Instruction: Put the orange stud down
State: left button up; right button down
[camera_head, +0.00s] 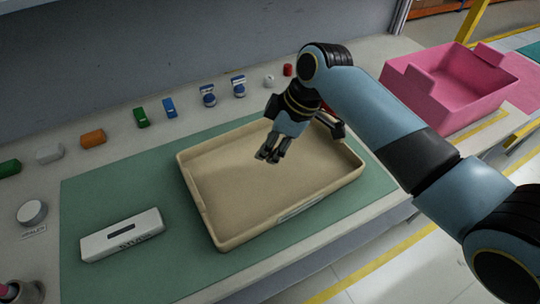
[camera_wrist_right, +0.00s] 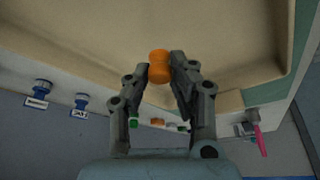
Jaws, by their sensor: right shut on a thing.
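The orange stud (camera_wrist_right: 159,66) is a short rounded piece with a narrower waist. In the right wrist view it sits between the fingertips of my right gripper (camera_wrist_right: 160,72), which is shut on it. In the head view my right gripper (camera_head: 271,155) points down over the beige tray (camera_head: 215,215), near the tray's back half. The stud cannot be made out there, and its height above the tray floor is hard to tell. The tray floor looks empty in the head view.
The tray lies on a green mat (camera_head: 85,205) beside a white labelled box (camera_head: 123,235). Several small coloured parts, including an orange block (camera_head: 92,138), line the table's back. A pink crate (camera_head: 450,95) stands at the right. A round grey knob (camera_head: 32,212) is at the left.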

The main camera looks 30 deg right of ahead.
aim_at(270, 170)
notch_tip(270, 170, down, 4)
jog(key=shift+r, duration=0.25)
pick_arm(q)
jog(key=shift+s+r, duration=0.1)
jog(key=shift+s, duration=0.3)
pick_arm(e)
jog(key=shift+f, duration=0.15)
jog(key=shift+f, duration=0.35)
jog(key=c, duration=1.1)
grip_release()
jog(key=shift+c, duration=0.2)
